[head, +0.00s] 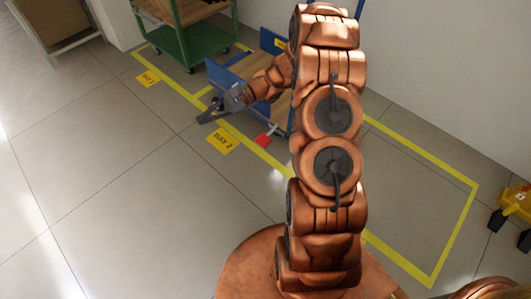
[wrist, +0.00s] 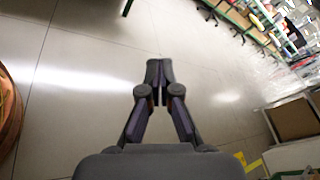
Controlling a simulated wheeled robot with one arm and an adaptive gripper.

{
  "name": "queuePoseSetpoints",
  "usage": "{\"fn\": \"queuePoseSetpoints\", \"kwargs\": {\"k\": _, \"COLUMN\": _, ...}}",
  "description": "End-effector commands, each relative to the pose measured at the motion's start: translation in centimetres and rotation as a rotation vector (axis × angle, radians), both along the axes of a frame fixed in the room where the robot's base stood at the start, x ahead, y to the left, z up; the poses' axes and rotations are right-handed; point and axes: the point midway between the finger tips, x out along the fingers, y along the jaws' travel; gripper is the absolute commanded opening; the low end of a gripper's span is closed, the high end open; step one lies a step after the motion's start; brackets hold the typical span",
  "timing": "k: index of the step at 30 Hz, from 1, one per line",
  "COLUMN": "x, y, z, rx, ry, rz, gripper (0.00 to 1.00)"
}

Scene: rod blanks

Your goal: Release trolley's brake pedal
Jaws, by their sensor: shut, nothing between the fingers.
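A blue trolley (head: 228,72) with wooden panels stands behind my arm, which hides much of it. A red brake pedal (head: 263,140) shows low at the trolley's near side, close to the yellow floor line. I cannot tell from this view whether the pedal is up or down. My gripper (head: 208,114) is left of the pedal and apart from it, in front of the trolley. In the wrist view my gripper (wrist: 158,80) is shut and empty, with its fingertips together above bare floor. The pedal and the trolley do not show clearly in the wrist view.
A green trolley (head: 203,42) stands behind left of the blue one. Yellow tape (head: 410,150) outlines floor bays, with a "BAY 2" label (head: 222,141) and another yellow label (head: 148,79). A yellow object (head: 517,203) is at the far right. The tiled floor at left is clear.

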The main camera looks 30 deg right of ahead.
Motion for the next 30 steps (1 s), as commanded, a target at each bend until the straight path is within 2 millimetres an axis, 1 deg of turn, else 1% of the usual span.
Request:
{"fn": "queuePoseSetpoints", "kwargs": {"k": 1, "x": 0.9, "y": -1.2, "z": -2.9, "rx": 0.031, "ry": 0.007, "rz": -0.042, "gripper": 0.0}}
{"fn": "queuePoseSetpoints", "kwargs": {"k": 5, "x": 3.0, "y": -3.8, "z": -7.2, "rx": 0.11, "ry": 0.015, "rz": -0.147, "gripper": 0.0}}
{"fn": "queuePoseSetpoints", "kwargs": {"k": 9, "x": 5.0, "y": -7.2, "z": -12.2, "rx": 0.183, "ry": 0.016, "rz": -0.264, "gripper": 0.0}}
{"fn": "queuePoseSetpoints", "kwargs": {"k": 11, "x": 5.6, "y": -8.6, "z": -14.4, "rx": 0.215, "ry": 0.016, "rz": -0.315, "gripper": 0.0}}
{"fn": "queuePoseSetpoints", "kwargs": {"k": 12, "x": 6.0, "y": -9.6, "z": -16.0, "rx": 0.235, "ry": 0.017, "rz": -0.35, "gripper": 0.0}}
{"fn": "queuePoseSetpoints", "kwargs": {"k": 14, "x": 6.5, "y": -11.1, "z": -18.2, "rx": 0.265, "ry": 0.016, "rz": -0.4, "gripper": 0.0}}
{"fn": "queuePoseSetpoints", "kwargs": {"k": 15, "x": 6.8, "y": -12.2, "z": -19.8, "rx": 0.285, "ry": 0.015, "rz": -0.436, "gripper": 0.0}}
{"fn": "queuePoseSetpoints", "kwargs": {"k": 16, "x": 7.0, "y": -13.0, "z": -20.9, "rx": 0.299, "ry": 0.011, "rz": -0.462, "gripper": 0.0}}
{"fn": "queuePoseSetpoints", "kwargs": {"k": 20, "x": 7.3, "y": -16.4, "z": -26.0, "rx": 0.36, "ry": 0.004, "rz": -0.574, "gripper": 0.0}}
{"fn": "queuePoseSetpoints", "kwargs": {"k": 21, "x": 7.3, "y": -17.5, "z": -27.7, "rx": 0.378, "ry": 0.003, "rz": -0.61, "gripper": 0.0}}
{"fn": "queuePoseSetpoints", "kwargs": {"k": 23, "x": 7.3, "y": -19.1, "z": -30.2, "rx": 0.402, "ry": -0.001, "rz": -0.663, "gripper": 0.0}}
{"fn": "queuePoseSetpoints", "kwargs": {"k": 24, "x": 7.2, "y": -20.3, "z": -31.8, "rx": 0.416, "ry": -0.006, "rz": -0.699, "gripper": 0.0}}
{"fn": "queuePoseSetpoints", "kwargs": {"k": 26, "x": 6.9, "y": -21.8, "z": -34.4, "rx": 0.44, "ry": -0.01, "rz": -0.753, "gripper": 0.0}}
{"fn": "queuePoseSetpoints", "kwargs": {"k": 30, "x": 5.8, "y": -25.3, "z": -40.4, "rx": 0.49, "ry": -0.022, "rz": -0.879, "gripper": 0.0}}
